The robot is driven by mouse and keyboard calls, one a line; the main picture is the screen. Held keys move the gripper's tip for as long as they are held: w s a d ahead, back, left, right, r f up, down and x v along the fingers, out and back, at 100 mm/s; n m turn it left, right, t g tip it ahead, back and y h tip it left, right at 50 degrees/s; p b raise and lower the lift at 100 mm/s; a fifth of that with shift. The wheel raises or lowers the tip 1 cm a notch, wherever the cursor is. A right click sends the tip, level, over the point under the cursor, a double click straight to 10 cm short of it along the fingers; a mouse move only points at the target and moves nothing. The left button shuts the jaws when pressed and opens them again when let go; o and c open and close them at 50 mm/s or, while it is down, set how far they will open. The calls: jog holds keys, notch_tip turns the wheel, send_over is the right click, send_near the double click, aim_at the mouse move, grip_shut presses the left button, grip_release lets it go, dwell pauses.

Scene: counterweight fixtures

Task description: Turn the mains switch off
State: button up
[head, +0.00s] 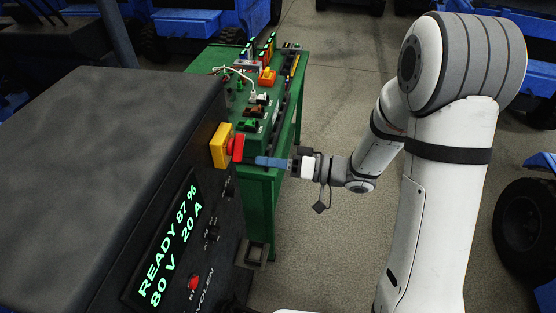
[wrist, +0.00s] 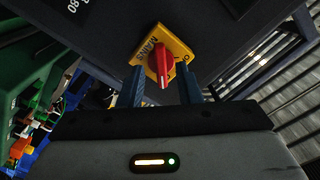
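The mains switch is a red rotary knob (head: 237,148) on a yellow plate (head: 219,145), mounted on the dark cabinet's side. In the wrist view the red knob (wrist: 162,66) stands on the yellow plate (wrist: 179,50), which reads MAINS and has an O mark at its right corner. The knob's grip points down in that picture, away from the O. My gripper (head: 261,161) has blue fingers and is close to the knob. In the wrist view my gripper (wrist: 163,90) is open, one finger each side of the knob, with gaps between; contact is not visible.
The dark cabinet (head: 95,120) has a lit display (head: 170,240) reading READY 87 %, 80 V, 20 A, and a red button (head: 194,282). A green bench (head: 258,185) with several small devices stands behind it. Blue vehicles stand around; the floor (head: 335,110) at centre is clear.

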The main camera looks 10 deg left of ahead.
aim_at(242, 155)
jog(key=a, duration=0.6)
jog(key=shift+w, duration=0.25)
jog(key=shift+a+r, duration=0.1)
jog(key=shift+r, duration=0.05)
jog(key=shift+r, duration=0.1)
jog(key=c, duration=0.5)
